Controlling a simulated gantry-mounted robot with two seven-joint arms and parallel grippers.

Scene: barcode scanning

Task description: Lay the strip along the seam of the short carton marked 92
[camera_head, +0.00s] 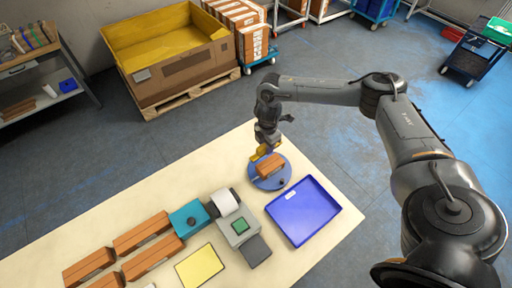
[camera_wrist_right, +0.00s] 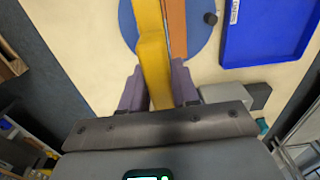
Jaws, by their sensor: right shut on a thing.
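A short brown carton (camera_head: 271,166) lies on a round blue disc (camera_head: 269,183) on the table. No number can be read on it. My right gripper (camera_head: 266,151) is shut on a yellow piece (camera_head: 259,153) just above and beside the carton. In the wrist view the yellow piece (camera_wrist_right: 151,50) runs up from between the purple fingertips (camera_wrist_right: 158,82), along the left of the carton (camera_wrist_right: 177,28). It hides part of the disc (camera_wrist_right: 203,32). I cannot tell whether it touches the carton, nor see a separate strip or the seam. My left gripper is out of view.
A blue tray (camera_head: 303,210) lies right of the disc. A grey device with a green top (camera_head: 240,226), a teal box (camera_head: 188,217) and a yellow sheet (camera_head: 200,266) lie left. Several brown cartons (camera_head: 141,232) lie farther left. The table's upper left is clear.

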